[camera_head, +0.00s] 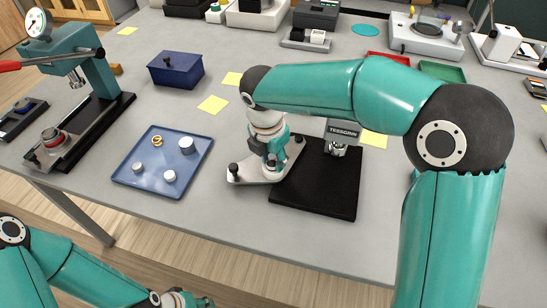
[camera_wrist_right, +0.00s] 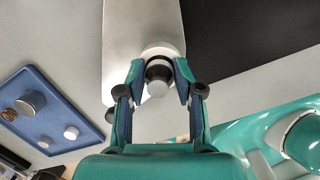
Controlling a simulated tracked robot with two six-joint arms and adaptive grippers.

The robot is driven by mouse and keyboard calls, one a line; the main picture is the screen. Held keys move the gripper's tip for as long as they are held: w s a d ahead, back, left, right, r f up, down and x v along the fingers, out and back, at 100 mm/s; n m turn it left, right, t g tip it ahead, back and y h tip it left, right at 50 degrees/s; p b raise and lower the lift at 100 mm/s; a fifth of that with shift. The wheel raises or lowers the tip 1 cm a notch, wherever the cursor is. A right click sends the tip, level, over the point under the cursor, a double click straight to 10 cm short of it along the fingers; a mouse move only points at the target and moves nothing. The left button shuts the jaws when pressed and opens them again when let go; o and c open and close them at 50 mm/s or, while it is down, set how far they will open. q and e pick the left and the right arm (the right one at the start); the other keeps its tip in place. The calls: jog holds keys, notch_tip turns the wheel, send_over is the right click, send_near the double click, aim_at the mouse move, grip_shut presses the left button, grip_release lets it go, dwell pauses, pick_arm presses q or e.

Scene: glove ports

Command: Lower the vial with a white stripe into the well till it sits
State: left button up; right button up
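My right gripper (camera_head: 271,163) points down over a pale plate (camera_head: 246,174) beside a black base (camera_head: 315,185). In the right wrist view its two fingers (camera_wrist_right: 158,72) stand close on both sides of a small upright vial (camera_wrist_right: 157,89) with a dark band and a pale grey top, and look closed on it. A wider white ring (camera_wrist_right: 163,47) shows just beyond the vial; I cannot tell whether it is the vial's stripe or the well's rim. The vial's lower end and the well's inside are hidden. My left gripper (camera_head: 186,299) is at the bottom edge, partly cut off.
A blue tray (camera_head: 139,160) with white pieces and a brass ring lies left of the plate. A teal press (camera_head: 84,60) stands farther left, a dark blue box (camera_head: 176,68) behind. Yellow notes (camera_head: 213,104) lie on the table. The front strip of table is clear.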

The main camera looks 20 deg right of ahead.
jog(key=shift+o, duration=1.3)
jog(key=shift+s+f, duration=0.2)
jog(key=shift+f, duration=0.55)
jog(key=shift+o, duration=0.2)
jog(key=shift+w+f, duration=0.1)
jog(key=shift+w, duration=0.05)
jog(key=shift+r, duration=0.2)
jog(key=shift+r+p, duration=0.3)
jog(key=shift+r, duration=0.25)
notch_tip(320, 180, up, 12)
jog(key=a, duration=0.1)
jog(key=shift+s+a+r+p, duration=0.15)
jog(key=shift+s+a+p, duration=0.1)
jog(key=shift+s+p, duration=0.15)
